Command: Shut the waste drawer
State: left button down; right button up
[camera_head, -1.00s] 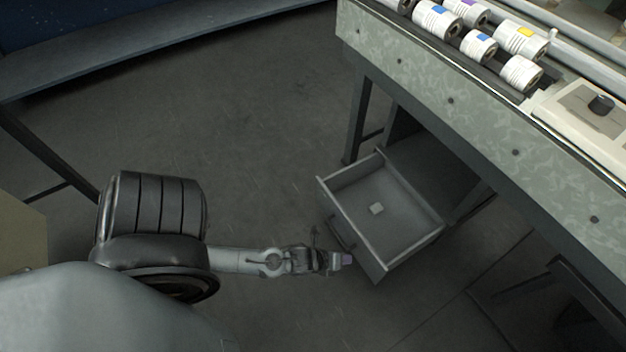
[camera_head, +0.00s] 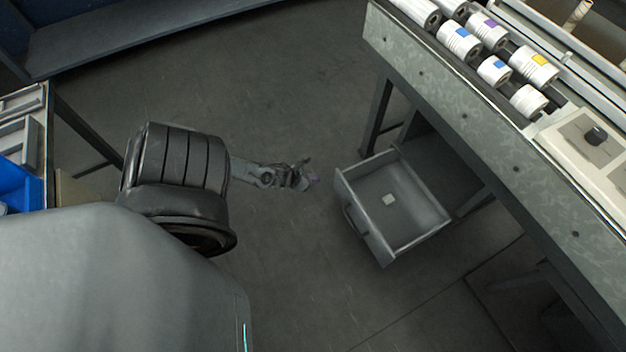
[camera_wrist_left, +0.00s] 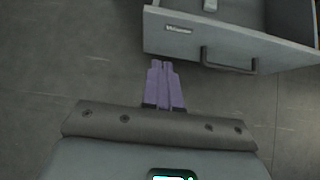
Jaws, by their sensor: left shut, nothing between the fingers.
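The grey waste drawer (camera_head: 418,224) is pulled well out from under the machine bench in the head view, with a small pale piece (camera_head: 388,200) lying on its floor. Its front with a dark bar handle (camera_head: 355,220) faces left. In the left wrist view the drawer front (camera_wrist_left: 180,32) fills the top right, with a label and the handle (camera_wrist_left: 229,62). My left gripper (camera_head: 313,179) is shut and empty, left of the drawer and apart from it. Its purple fingers show together in the wrist view (camera_wrist_left: 163,66), below the drawer front. My right gripper is not in view.
A bench leg (camera_head: 376,115) stands behind the drawer. A blue bin (camera_head: 18,185) is at the left edge. The floor left of the drawer is clear.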

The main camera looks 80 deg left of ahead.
aim_at(339, 177)
pick_arm(q)
jog(key=b+x, duration=0.1)
jog(key=x, duration=0.2)
jog(key=w+r+b+x, duration=0.1)
jog(key=b+x, duration=0.1)
jog(key=x, duration=0.1)
jog(key=b+x, duration=0.2)
jog(key=x, duration=0.1)
jog(key=shift+w+a+r, duration=0.1)
jog(key=shift+w, duration=0.15)
jog(key=shift+w+a+r+b, duration=0.1)
jog(key=shift+w+a+b, duration=0.05)
jog(key=shift+w+b, duration=0.4)
